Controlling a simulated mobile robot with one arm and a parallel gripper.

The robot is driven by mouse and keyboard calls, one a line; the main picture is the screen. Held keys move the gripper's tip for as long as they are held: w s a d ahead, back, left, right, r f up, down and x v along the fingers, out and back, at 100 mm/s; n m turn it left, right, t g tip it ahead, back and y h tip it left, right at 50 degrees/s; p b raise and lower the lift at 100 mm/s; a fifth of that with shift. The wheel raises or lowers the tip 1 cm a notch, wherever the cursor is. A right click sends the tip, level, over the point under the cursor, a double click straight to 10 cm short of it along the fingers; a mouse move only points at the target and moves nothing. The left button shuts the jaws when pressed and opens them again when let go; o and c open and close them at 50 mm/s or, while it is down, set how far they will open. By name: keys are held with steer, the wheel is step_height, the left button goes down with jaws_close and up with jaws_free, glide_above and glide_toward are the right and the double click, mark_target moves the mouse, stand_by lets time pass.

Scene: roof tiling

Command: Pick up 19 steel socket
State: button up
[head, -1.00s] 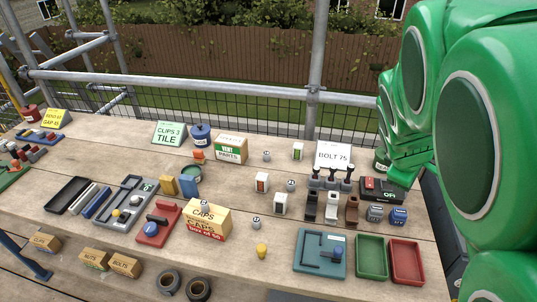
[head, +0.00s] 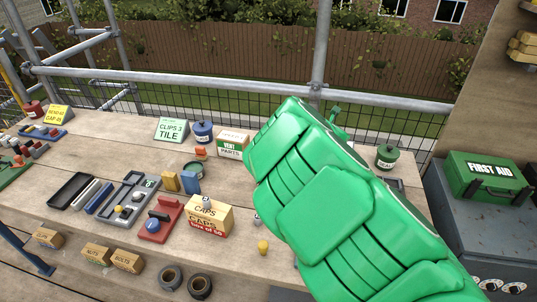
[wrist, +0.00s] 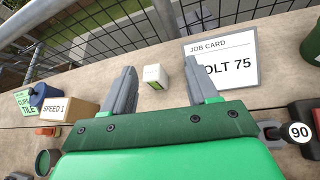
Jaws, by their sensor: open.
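My gripper (wrist: 158,68) is open in the wrist view, with its two grey fingers apart and nothing held between them. Beyond the fingertips, a small white and green block (wrist: 155,76) stands on the bench. No socket marked 19 can be made out now. In the head view my green arm covers the right-middle of the bench and hides my gripper. A small grey socket (head: 257,219) shows partly at the arm's left edge; its number is not readable. Another small grey piece (head: 206,200) sits on the caps box (head: 205,219), also too small to read.
A job card reading "BOLT 75" (wrist: 221,62) stands right of the fingers. A speed box (wrist: 68,108) and blue tin (wrist: 42,95) are at left. A railing (head: 230,87) runs along the back. A first aid box (head: 490,177) stands at right.

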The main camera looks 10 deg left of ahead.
steer(key=s+a+f+n+y, duration=0.1)
steer(key=a+f+n, duration=0.1)
steer(key=a+f, duration=0.1)
steer(key=s+a+f+n+g+y, duration=0.1)
steer(key=a+f+n+y, duration=0.1)
steer(key=a, duration=0.3)
steer(key=a+f+n+g+y, duration=0.1)
steer(key=a+f+n, duration=0.2)
steer(key=a+f, duration=0.1)
steer(key=shift+s+a+f+y, duration=0.3)
steer(key=shift+s+a, duration=0.1)
steer(key=shift+a, duration=0.05)
steer(key=shift+w+a+f, duration=0.3)
steer(key=shift+w+f, duration=0.1)
steer(key=shift+w, duration=0.15)
steer(key=shift+w+a+f, duration=0.3)
steer(key=shift+w+a, duration=0.2)
steer(key=shift+a, duration=0.05)
steer(key=shift+x, duration=1)
steer(key=shift+w+a+f, duration=0.3)
steer(key=shift+w+a, duration=0.05)
steer(key=shift+a, duration=0.15)
steer(key=shift+w+a+f, duration=0.15)
steer(key=shift+w+f, duration=0.15)
steer(key=shift+w, duration=0.05)
jaws_close()
